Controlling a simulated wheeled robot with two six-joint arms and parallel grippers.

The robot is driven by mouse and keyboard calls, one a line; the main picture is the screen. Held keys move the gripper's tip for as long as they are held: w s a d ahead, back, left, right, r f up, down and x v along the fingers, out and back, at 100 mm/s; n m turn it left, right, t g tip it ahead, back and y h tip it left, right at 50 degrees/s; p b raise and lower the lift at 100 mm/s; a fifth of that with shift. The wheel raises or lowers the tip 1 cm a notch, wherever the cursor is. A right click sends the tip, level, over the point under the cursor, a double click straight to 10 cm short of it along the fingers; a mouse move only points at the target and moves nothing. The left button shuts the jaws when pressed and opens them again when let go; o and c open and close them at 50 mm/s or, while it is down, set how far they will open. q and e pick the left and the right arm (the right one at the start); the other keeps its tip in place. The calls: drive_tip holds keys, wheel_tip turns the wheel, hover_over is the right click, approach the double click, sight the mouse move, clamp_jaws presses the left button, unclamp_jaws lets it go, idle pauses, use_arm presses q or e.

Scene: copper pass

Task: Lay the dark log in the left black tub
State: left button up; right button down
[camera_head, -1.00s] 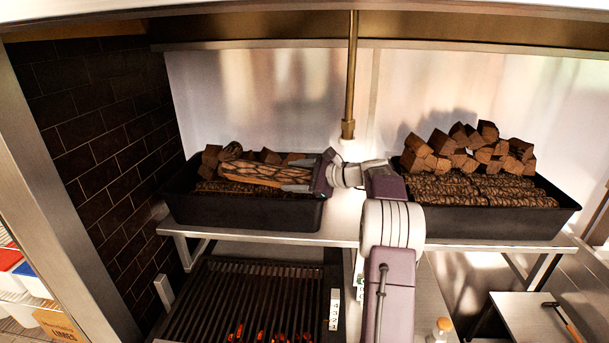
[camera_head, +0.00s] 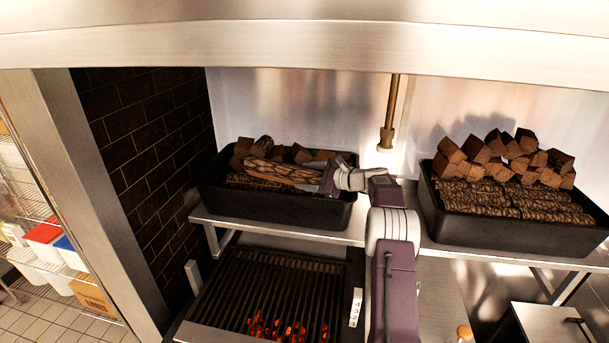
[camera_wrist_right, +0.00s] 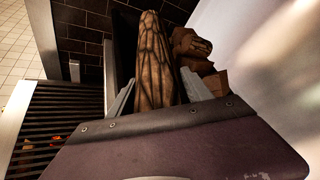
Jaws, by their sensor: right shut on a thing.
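The dark log (camera_head: 284,170), brown with a cracked black pattern, lies lengthwise inside the left black tub (camera_head: 275,207), over other wood. My right gripper (camera_head: 318,172) reaches in from the right and is shut on its right end. In the right wrist view the log (camera_wrist_right: 153,65) points away between the two grey fingers (camera_wrist_right: 160,92). Whether the log rests fully on the wood below cannot be told. My left gripper is not in view.
A right black tub (camera_head: 510,232) holds dark logs and stacked split wood (camera_head: 500,158). Both tubs stand on a steel shelf (camera_head: 290,231). Below is a grill (camera_head: 275,290) with glowing coals. A brass pipe (camera_head: 388,125) hangs behind my arm. A dark brick wall (camera_head: 145,150) stands at left.

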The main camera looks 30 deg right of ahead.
sight(320, 178)
drive_tip(key=shift+c, duration=1.9)
unclamp_jaws()
drive_tip(key=shift+a+r, duration=0.1)
drive_tip(key=shift+a, duration=0.15)
drive_tip(key=shift+s, duration=0.1)
drive_tip(key=shift+d+f, duration=0.1)
drive_tip(key=shift+f, duration=0.1)
drive_tip(key=b+v, duration=0.3)
drive_tip(key=shift+f, duration=0.3)
drive_tip(key=b+v, duration=0.1)
drive_tip(key=v, duration=0.1)
drive_tip(key=b+v, duration=0.1)
drive_tip(key=v, duration=0.1)
drive_tip(key=a+r+b+v, duration=0.1)
drive_tip(key=v, duration=0.1)
drive_tip(key=shift+s+d, duration=0.1)
drive_tip(key=shift+s, duration=0.25)
drive_tip(key=shift+d+r, duration=0.1)
